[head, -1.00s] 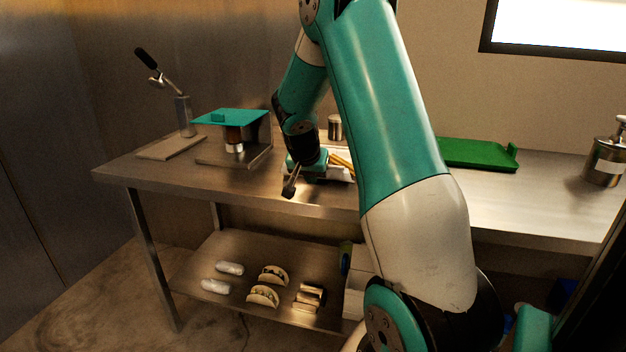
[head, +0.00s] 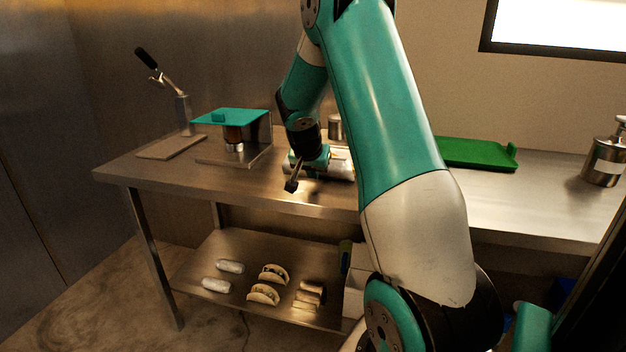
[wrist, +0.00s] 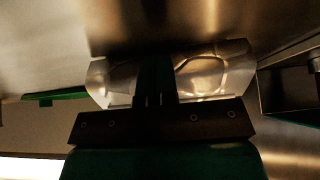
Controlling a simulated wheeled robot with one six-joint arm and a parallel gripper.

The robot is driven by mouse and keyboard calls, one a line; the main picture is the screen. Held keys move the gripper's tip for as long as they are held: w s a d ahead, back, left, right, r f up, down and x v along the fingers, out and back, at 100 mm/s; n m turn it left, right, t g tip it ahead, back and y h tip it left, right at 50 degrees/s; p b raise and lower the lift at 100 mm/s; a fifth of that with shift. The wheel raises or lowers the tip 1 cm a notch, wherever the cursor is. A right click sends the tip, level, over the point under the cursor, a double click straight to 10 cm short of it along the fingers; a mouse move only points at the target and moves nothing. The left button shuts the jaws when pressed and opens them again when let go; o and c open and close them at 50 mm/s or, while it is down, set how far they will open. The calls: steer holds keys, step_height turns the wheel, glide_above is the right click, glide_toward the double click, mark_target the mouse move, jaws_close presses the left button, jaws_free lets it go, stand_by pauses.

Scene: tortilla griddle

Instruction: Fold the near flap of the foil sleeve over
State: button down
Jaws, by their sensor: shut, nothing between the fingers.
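The foil sleeve (head: 340,170) lies on the steel table, partly behind my arm. It shows as a rounded silver bundle, with no yellow filling visible. In the wrist view its crinkled silver foil (wrist: 205,72) spreads on both sides of my fingers. My gripper (head: 291,187) is shut and empty, pointing down at the near left side of the sleeve. In the wrist view the closed fingers (wrist: 154,78) stand in front of the foil and hide its middle. I cannot tell whether they touch it.
A lever press (head: 183,115) and a teal-topped stand (head: 232,117) are left of the sleeve. A steel canister (head: 335,128) stands behind it. A green tray (head: 475,153) and a pump bottle (head: 606,160) are right. The lower shelf (head: 225,250) holds tacos and foil rolls. The table's front left is clear.

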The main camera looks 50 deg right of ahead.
steer(key=shift+w+d, duration=0.1)
steer(key=shift+d, duration=0.25)
steer(key=shift+f, duration=0.2)
steer(key=shift+d, duration=0.1)
steer(key=shift+w+d+f, duration=0.15)
steer(key=shift+w+d, duration=0.05)
steer(key=shift+d, duration=0.2)
steer(key=shift+w+d+r, duration=0.1)
steer(key=shift+r, duration=0.1)
steer(key=shift+w+d, duration=0.15)
steer(key=shift+d, duration=0.2)
